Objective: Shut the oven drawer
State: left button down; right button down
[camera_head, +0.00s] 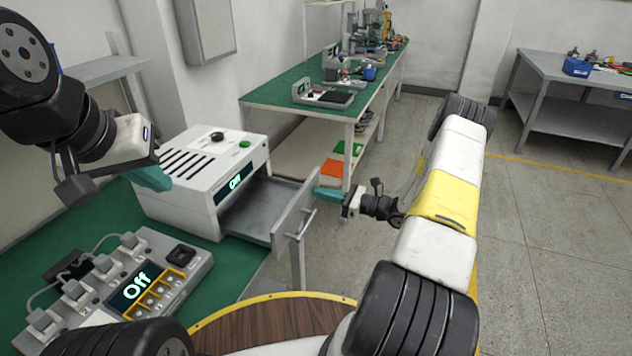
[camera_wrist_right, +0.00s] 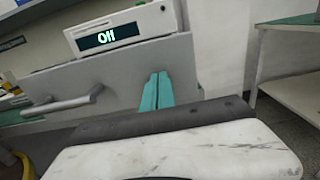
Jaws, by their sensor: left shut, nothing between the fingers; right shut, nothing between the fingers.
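The white oven (camera_head: 203,175) stands on the green bench, with slots and a knob on top and a display reading "Off". Its grey drawer (camera_head: 262,207) is pulled out to the right, and the drawer front (camera_head: 293,207) with its bar handle (camera_head: 302,221) stands clear of the body. My right gripper (camera_head: 330,195) is shut and empty beside the outer side of the drawer front. In the right wrist view its teal fingers (camera_wrist_right: 156,92) are together in front of the panel; contact cannot be told. My left gripper (camera_head: 150,179) is shut and empty at the oven's left side.
A control box (camera_head: 140,285) with an "Off" display and cables sits on the bench (camera_head: 75,245) in front of the oven. A second green workbench (camera_head: 270,92) with equipment stands behind. Open floor (camera_head: 550,220) lies to the right.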

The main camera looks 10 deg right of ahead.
aim_at(275, 189)
jog(key=x, duration=1.6)
jog(key=shift+w+a, duration=0.2)
jog(key=shift+a, duration=0.1)
jog(key=shift+w+a+r, duration=0.1)
jog(key=shift+w+a, duration=0.1)
jog(key=shift+a, duration=0.1)
